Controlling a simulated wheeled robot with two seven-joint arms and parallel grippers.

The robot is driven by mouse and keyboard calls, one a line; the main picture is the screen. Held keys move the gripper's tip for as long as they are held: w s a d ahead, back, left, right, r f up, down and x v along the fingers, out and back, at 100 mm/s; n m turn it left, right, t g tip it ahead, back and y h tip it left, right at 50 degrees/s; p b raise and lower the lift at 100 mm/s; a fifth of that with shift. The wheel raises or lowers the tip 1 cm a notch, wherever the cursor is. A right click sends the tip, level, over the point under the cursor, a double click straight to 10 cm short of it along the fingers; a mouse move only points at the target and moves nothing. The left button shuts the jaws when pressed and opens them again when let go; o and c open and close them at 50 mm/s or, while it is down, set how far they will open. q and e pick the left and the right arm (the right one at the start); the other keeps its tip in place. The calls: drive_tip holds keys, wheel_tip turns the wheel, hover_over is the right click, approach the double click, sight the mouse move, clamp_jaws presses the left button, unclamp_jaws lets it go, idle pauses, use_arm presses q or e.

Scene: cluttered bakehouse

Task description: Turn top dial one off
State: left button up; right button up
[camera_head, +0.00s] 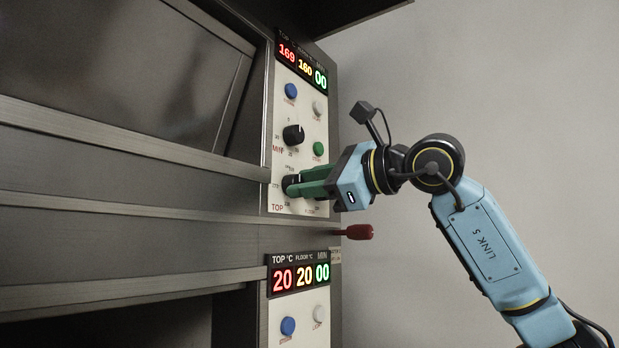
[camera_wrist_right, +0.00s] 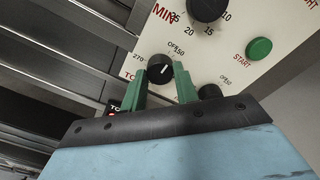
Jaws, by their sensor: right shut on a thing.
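The top dial (camera_head: 290,183) is a black knob at the lower left of the upper control panel, above the red TOP print. In the wrist view the same dial (camera_wrist_right: 158,66) shows a white mark slanting up and right, roughly towards the OFF and 50 print; its exact setting I cannot tell. My right gripper (camera_head: 292,186) reaches in from the right with its green fingers shut on the dial, one on each side. Its fingers also show in the wrist view (camera_wrist_right: 162,82). The upper display (camera_head: 301,64) reads 169, 160 and 00. My left gripper is not in view.
The black MIN dial (camera_head: 293,135) is just above, beside a green start button (camera_head: 318,149). Another black dial (camera_wrist_right: 208,91) sits close right of the fingers, partly hidden. A red-ended handle (camera_head: 358,232) sticks out below. A lower display (camera_head: 299,278) reads 20, 20, 00.

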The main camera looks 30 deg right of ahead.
drive_tip(key=shift+n, duration=0.3)
drive_tip(key=o, duration=1)
drive_tip(key=b+v, duration=0.2)
drive_tip(key=v, duration=1.1)
drive_tip(key=shift+s+b, duration=0.3)
